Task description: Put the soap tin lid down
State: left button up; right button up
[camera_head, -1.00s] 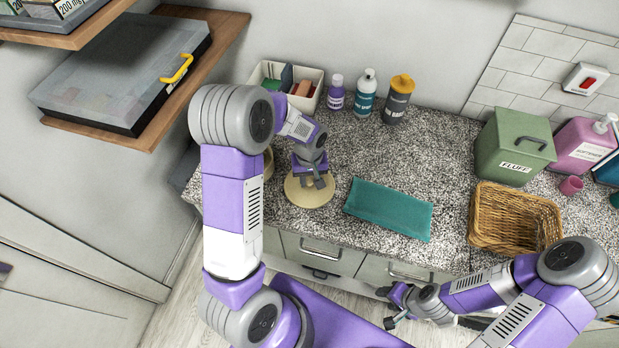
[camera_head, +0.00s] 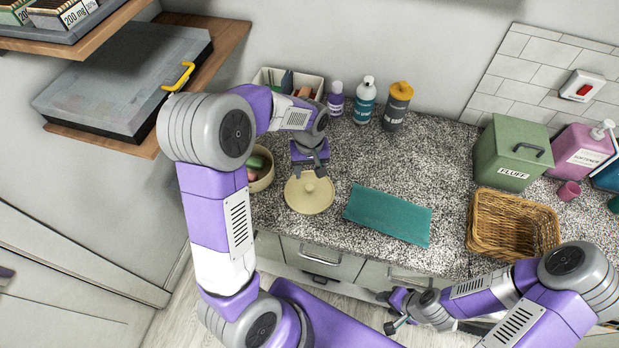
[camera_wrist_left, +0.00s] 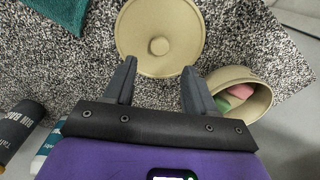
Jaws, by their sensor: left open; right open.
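The soap tin lid (camera_head: 310,196) is a round beige disc with a small knob. It lies flat on the speckled counter, and it also shows in the left wrist view (camera_wrist_left: 178,22). My left gripper (camera_head: 310,172) is open and empty just behind the lid, its fingertips close to the lid's edge; the wrist view shows the open fingers (camera_wrist_left: 158,75) with the knob clear of them. The beige round soap tin (camera_head: 264,176) stands open beside the lid, with pink and green soaps inside, and shows at right in the wrist view (camera_wrist_left: 246,92). My right gripper (camera_head: 388,312) is open and empty at the counter's front.
A folded teal towel (camera_head: 388,214) lies right of the lid. Several bottles (camera_head: 364,102) and a white bin (camera_head: 268,76) stand at the back. A wicker basket (camera_head: 481,249) and green FLUFF box (camera_head: 497,165) are at right. Counter behind the towel is clear.

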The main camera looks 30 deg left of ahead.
pick_arm(q)
notch_tip(320, 180, up, 4)
jog(key=shift+f, duration=0.1)
dwell(0.6)
